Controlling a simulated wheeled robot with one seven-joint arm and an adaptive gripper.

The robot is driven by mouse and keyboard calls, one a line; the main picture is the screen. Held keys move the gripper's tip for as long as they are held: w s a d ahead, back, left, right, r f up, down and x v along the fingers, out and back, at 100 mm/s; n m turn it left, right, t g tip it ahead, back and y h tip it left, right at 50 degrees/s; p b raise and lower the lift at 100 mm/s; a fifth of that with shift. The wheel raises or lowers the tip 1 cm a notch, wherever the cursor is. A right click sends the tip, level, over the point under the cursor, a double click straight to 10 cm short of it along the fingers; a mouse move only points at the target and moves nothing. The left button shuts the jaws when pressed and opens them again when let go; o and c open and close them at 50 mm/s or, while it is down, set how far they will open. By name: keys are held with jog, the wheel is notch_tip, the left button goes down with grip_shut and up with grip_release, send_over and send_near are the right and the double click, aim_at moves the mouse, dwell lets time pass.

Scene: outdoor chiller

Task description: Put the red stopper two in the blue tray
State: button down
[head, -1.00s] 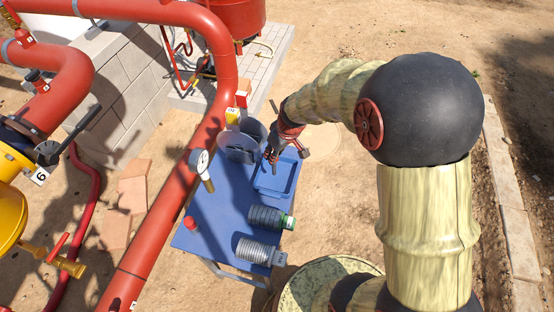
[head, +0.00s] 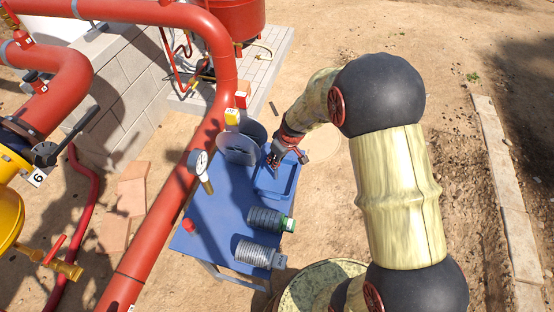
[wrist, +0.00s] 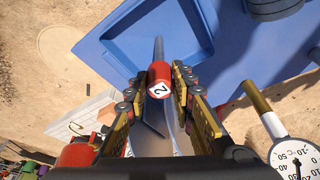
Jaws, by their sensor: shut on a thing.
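In the wrist view, my gripper (wrist: 160,92) is shut on the red stopper two (wrist: 159,76), whose white face shows a 2. A thin grey stem reaches from behind the stopper toward the blue tray (wrist: 97,50). In the head view, my gripper (head: 272,160) is at the far left part of the blue tray (head: 277,196), which sits on the blue table. The tray's visible floor looks empty. The held stopper is too small to make out there, and I cannot tell its height above the tray.
On the blue table (head: 215,215) are two ribbed grey cylinders (head: 265,219) (head: 255,254), a gauge (head: 198,163), another red stopper (head: 189,225) and a grey bucket-like container (head: 238,148). A large red pipe (head: 165,220) runs along the table's left side.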

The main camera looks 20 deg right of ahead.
jog(key=shift+f, duration=0.15)
jog(key=c, duration=1.6)
grip_release()
jog(key=shift+o, duration=0.3)
jog(key=s+r+m+t+p, duration=0.1)
jog(key=s+r, duration=0.5)
jog(key=r, duration=0.7)
jog(key=s+r+m+p, duration=0.1)
jog(key=s+r, duration=0.4)
jog(key=r, duration=0.7)
jog(key=s+r+m, duration=0.1)
jog(key=s+r, duration=0.3)
jog(key=s, duration=0.4)
jog(key=s+r+m+t+h, duration=0.1)
jog(key=s+r, duration=0.3)
jog(key=s, duration=0.4)
jog(key=shift+a+m+t, duration=0.15)
jog(key=shift+m+t, duration=0.15)
jog(key=shift+m, duration=0.3)
